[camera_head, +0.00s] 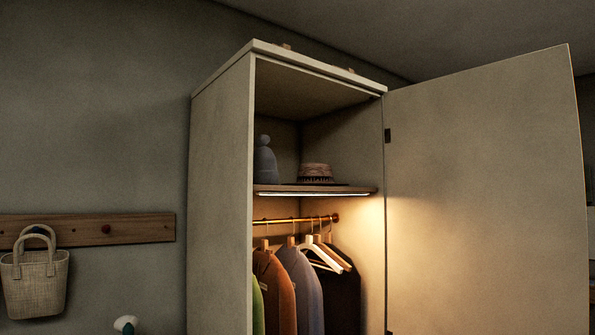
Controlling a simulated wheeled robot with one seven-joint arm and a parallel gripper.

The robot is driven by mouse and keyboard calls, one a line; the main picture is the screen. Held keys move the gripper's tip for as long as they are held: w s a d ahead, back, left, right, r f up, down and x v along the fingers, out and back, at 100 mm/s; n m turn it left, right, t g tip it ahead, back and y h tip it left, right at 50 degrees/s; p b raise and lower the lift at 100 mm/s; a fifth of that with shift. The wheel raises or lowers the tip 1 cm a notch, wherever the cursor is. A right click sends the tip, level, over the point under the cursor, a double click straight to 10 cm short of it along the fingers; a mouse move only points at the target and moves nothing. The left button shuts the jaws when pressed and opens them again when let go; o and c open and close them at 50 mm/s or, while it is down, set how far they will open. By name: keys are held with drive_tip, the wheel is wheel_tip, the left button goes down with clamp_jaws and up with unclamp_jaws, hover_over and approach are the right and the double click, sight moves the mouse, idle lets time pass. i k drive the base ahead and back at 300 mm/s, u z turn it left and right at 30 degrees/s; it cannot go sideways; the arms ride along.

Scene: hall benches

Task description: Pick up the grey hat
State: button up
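A grey knitted hat (265,164) with a round bobble on top stands upright on the upper shelf (350,189) of an open wardrobe. It is at the left end of the shelf, close to the wardrobe's left side panel, which hides part of its left edge. A brown and pinkish brimmed hat (316,173) sits to its right on the same shelf, with a small gap between them. My gripper is not in view.
The wardrobe door (480,200) stands wide open to the right. Several garments (300,290) hang from a rail (285,221) below the lit shelf. A woven bag (36,282) hangs from a wooden peg board (130,229) at the left.

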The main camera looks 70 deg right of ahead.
sight(265, 162)
drive_tip(key=z, duration=2.1)
drive_tip(key=i, duration=0.5)
drive_tip(key=u, duration=3.15)
drive_tip(key=k, duration=1.15)
drive_tip(key=z, duration=0.4)
